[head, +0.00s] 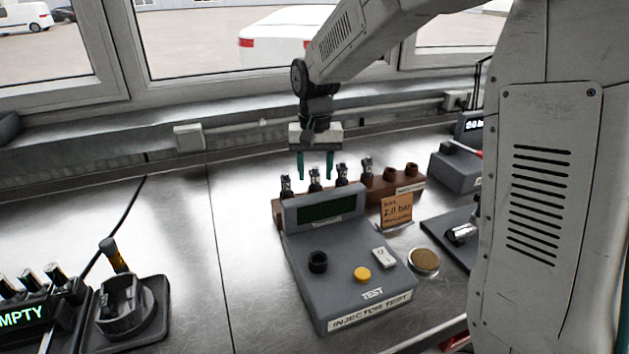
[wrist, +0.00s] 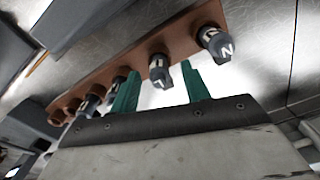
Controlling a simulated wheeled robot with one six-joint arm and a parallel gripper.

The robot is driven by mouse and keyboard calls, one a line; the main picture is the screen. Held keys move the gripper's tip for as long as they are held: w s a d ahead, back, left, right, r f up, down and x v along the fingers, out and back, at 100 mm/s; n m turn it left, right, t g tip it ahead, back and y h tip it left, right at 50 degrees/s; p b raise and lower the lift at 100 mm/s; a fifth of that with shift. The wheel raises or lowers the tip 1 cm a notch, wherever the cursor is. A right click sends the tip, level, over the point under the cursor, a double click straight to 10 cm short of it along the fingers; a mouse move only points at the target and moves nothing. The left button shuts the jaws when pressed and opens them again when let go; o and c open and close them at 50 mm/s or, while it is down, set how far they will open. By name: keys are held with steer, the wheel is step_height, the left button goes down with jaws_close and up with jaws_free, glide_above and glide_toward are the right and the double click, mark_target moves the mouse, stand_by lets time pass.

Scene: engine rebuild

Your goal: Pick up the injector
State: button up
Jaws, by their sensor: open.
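Several dark injectors stand upright in a brown rack (head: 378,187) behind the injector test box; the rack also shows in the wrist view (wrist: 135,52). My gripper (head: 315,178) has two green fingers pointing down, open and empty. It hangs over the left part of the rack, above the second injector from the left (head: 315,181). In the wrist view, one lettered injector (wrist: 160,72) appears between my fingertips (wrist: 160,70). Another lettered injector (wrist: 215,43) is to its right, outside the fingers. I cannot tell how deep the fingers reach.
The grey injector test box (head: 345,262) stands in front of the rack. An orange note card (head: 397,209) and a round dish (head: 424,261) are at its right. A black holder (head: 122,308) stands at left. The steel bench between is clear.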

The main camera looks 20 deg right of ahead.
jaws_close()
